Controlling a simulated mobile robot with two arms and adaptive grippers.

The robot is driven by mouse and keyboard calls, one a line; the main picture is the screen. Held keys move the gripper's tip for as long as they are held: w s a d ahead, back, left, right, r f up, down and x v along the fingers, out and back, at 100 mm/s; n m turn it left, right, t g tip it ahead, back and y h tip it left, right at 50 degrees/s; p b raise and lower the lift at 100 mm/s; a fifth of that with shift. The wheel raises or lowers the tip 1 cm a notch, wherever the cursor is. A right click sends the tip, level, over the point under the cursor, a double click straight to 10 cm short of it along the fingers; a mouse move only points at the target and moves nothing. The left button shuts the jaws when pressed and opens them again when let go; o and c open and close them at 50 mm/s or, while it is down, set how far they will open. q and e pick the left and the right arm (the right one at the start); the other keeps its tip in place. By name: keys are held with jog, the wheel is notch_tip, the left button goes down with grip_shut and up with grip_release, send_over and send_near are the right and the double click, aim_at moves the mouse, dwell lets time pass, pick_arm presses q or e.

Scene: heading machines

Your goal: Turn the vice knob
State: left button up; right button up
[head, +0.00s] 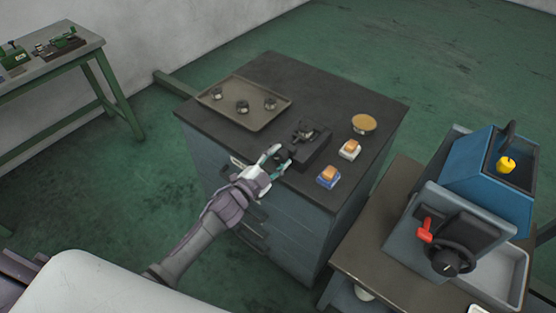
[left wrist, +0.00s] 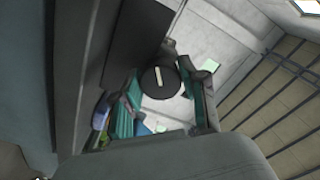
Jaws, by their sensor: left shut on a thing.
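The dark vice (head: 314,148) sits on top of the grey cabinet near its front edge, in the head view. Its black round knob (left wrist: 160,79) with a pale line mark shows between my fingers in the left wrist view. My left gripper (head: 277,157) is at the front side of the vice, with its fingers on either side of the knob, shut on it. In the head view the knob is mostly hidden by the fingers. My right gripper is not in view.
A tray (head: 225,115) with 3 small dark parts lies at the cabinet's back left. Right of the vice are two sponge-like blocks, one on white (head: 349,149) and one on blue (head: 328,177), and a round tan-topped dish (head: 363,124). A blue machine (head: 490,180) stands at right.

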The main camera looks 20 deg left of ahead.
pick_arm(q)
jog(key=m+b, duration=0.1)
jog(key=m, duration=0.4)
jog(key=shift+m+b, duration=0.35)
jog(key=shift+m, duration=0.05)
dwell(0.4)
jog(key=o, duration=1.1)
jog(key=shift+o, duration=0.2)
jog(key=v, duration=1.2)
